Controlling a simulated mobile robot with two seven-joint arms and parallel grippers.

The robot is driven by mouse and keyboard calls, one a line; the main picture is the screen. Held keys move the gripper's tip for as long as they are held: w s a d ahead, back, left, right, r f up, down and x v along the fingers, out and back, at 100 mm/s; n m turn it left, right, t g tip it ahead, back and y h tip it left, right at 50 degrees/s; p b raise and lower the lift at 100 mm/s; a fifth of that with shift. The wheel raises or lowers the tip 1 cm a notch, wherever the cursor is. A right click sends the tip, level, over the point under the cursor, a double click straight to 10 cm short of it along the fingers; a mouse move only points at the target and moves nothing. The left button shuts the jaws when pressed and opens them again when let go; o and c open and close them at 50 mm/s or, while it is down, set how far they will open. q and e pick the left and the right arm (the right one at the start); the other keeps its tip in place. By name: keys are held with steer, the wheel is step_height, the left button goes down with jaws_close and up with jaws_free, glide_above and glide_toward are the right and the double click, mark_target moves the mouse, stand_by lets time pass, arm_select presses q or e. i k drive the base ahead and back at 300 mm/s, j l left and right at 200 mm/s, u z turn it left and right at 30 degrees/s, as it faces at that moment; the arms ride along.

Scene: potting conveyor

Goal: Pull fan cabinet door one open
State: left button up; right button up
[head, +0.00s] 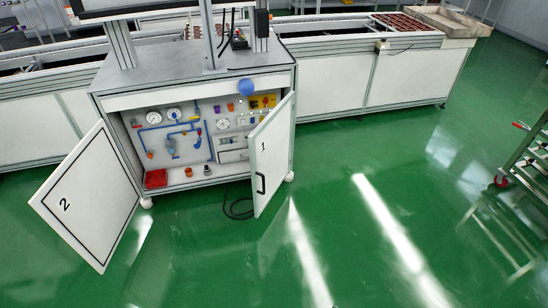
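The cabinet (190,84) stands at the upper left of the head view. Its door one (270,155), white with a black "1" and a black handle (260,184), hangs on the right side and stands partly open, swung out toward me. Door two (88,200), marked "2", stands wide open to the left. Between them the inside shows blue pipes (170,130), round gauges, small valves and a red bin (156,179). Neither of my grippers shows in the head view.
White conveyor benches (325,82) run behind the cabinet on both sides. A metal cart (530,150) stands at the right edge. A black cable (238,209) lies on the floor by door one. The green floor (370,230) in front is clear.

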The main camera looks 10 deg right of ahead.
mark_target(269, 143)
steer(key=i+j+z, duration=0.25)
steer(key=i+j, duration=0.25)
steer(key=i+j+z, duration=0.15)
steer(key=j, duration=0.25)
steer(key=i+j+z, duration=0.1)
steer(key=i+j, duration=0.2)
steer(key=i+j+z, duration=0.15)
steer(key=j, duration=0.3)
steer(key=i+j+z, duration=0.1)
steer(key=i+j, duration=0.15)
steer(key=j, duration=0.15)
steer(key=i+j+z, duration=0.15)
steer(key=j, duration=0.25)
steer(key=i+j+z, duration=0.15)
steer(key=j, duration=0.25)
